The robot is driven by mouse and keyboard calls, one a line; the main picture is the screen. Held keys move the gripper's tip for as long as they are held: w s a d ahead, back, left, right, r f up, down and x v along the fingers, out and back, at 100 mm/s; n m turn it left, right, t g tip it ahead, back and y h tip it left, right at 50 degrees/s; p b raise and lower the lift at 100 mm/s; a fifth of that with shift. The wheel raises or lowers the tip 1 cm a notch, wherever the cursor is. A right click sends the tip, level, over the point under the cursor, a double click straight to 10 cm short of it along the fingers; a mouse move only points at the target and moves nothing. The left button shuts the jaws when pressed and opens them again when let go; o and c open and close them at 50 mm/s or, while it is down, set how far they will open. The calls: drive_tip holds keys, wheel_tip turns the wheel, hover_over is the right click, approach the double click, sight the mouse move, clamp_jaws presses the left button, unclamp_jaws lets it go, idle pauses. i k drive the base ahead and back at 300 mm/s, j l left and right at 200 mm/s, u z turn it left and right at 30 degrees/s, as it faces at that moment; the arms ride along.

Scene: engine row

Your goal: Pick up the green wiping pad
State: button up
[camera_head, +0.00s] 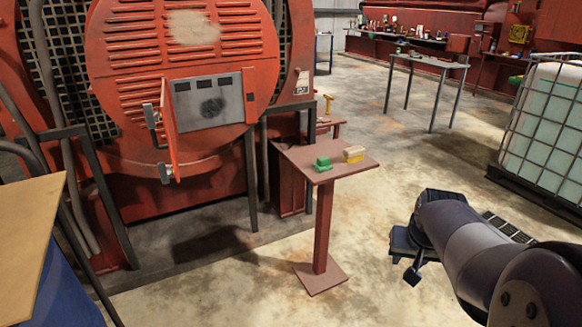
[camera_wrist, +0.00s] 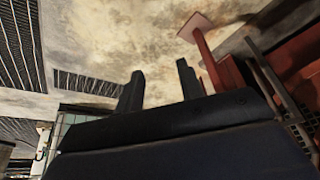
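The green wiping pad (camera_head: 323,163) lies on top of a small red pedestal stand (camera_head: 311,150), left of a yellow block, in the head view. My gripper (camera_head: 405,262) is in the head view's lower right, in the air, to the right of the stand and well apart from the pad. In the wrist view my gripper (camera_wrist: 158,84) shows two dark fingers spread apart with nothing between them. The stand's post and foot plate (camera_wrist: 194,27) show there, but I cannot make out the pad in that view.
The yellow block (camera_head: 353,154) sits close beside the pad. A large red machine (camera_head: 190,60) with an open small door stands behind and left of the stand. A caged white tank (camera_head: 545,120) is at right. A narrow table (camera_head: 430,61) stands farther back.

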sight(323, 165)
drive_tip(key=i+l+u, duration=0.3)
drive_tip(key=u, duration=0.15)
drive_tip(key=i+l+u, duration=0.7)
drive_tip(key=l+u, duration=0.15)
drive_tip(key=l, duration=0.15)
drive_tip(key=i+l, duration=0.15)
drive_tip(key=l, duration=0.2)
drive_tip(key=i+l, duration=0.15)
drive_tip(key=l, duration=0.25)
drive_tip(key=i+l, duration=0.15)
drive_tip(key=l, duration=0.2)
